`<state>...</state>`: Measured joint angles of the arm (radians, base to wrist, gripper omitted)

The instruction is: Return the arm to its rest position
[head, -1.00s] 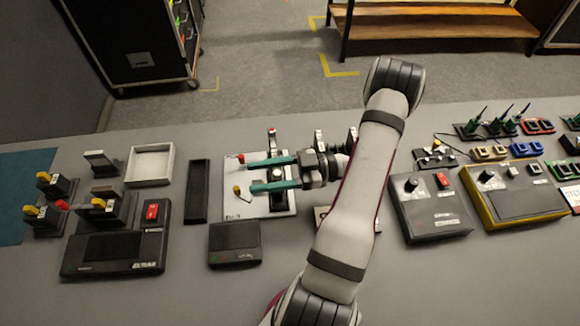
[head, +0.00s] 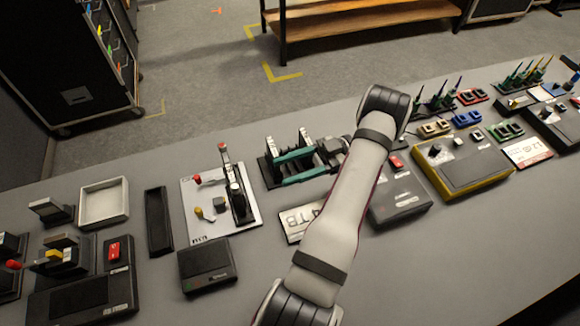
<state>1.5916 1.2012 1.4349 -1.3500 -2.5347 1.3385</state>
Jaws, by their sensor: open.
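My gripper (head: 282,168) shows in the head view with two teal fingers spread apart, pointing left. It is open, and I see nothing between the fingers. It is above or in front of a black stand with two upright posts (head: 304,136); I cannot tell whether they touch. A white board (head: 194,222) with a red-tipped lever, a yellow knob and a dark upright slider lies to the left of the fingertips. My forearm crosses the middle of the view and hides part of the table and of a white label plate (head: 292,224).
The grey table (head: 420,285) is clear at its front right. On the left are a white tray (head: 104,203), a black slim block (head: 158,221) and a black box (head: 207,264). On the right are a yellow-edged control box (head: 462,165) and several small connectors.

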